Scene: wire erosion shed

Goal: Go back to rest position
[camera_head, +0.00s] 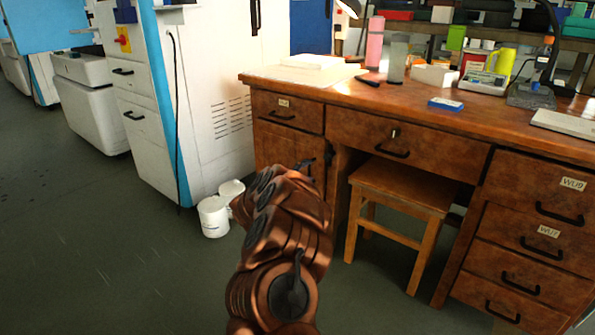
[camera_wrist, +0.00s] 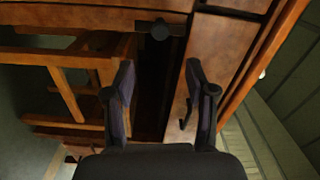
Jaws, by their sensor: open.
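My gripper (camera_wrist: 160,85) shows in the wrist view with its two dark fingers spread apart and nothing between them. Beyond the fingers are the brown wooden front of the desk and a dark gap beside it. In the head view my copper-coloured arm rises at the bottom centre and points toward the desk (camera_head: 345,137). The gripper itself is hard to make out there, at the far end of the arm.
A wooden stool (camera_head: 405,185) stands under the desk and also shows in the wrist view (camera_wrist: 70,85). White buckets (camera_head: 213,217) stand on the floor by the white machine (camera_head: 205,100). The desk top holds bottles, a blue box (camera_head: 445,104) and a keyboard (camera_head: 565,123). The floor at left is clear.

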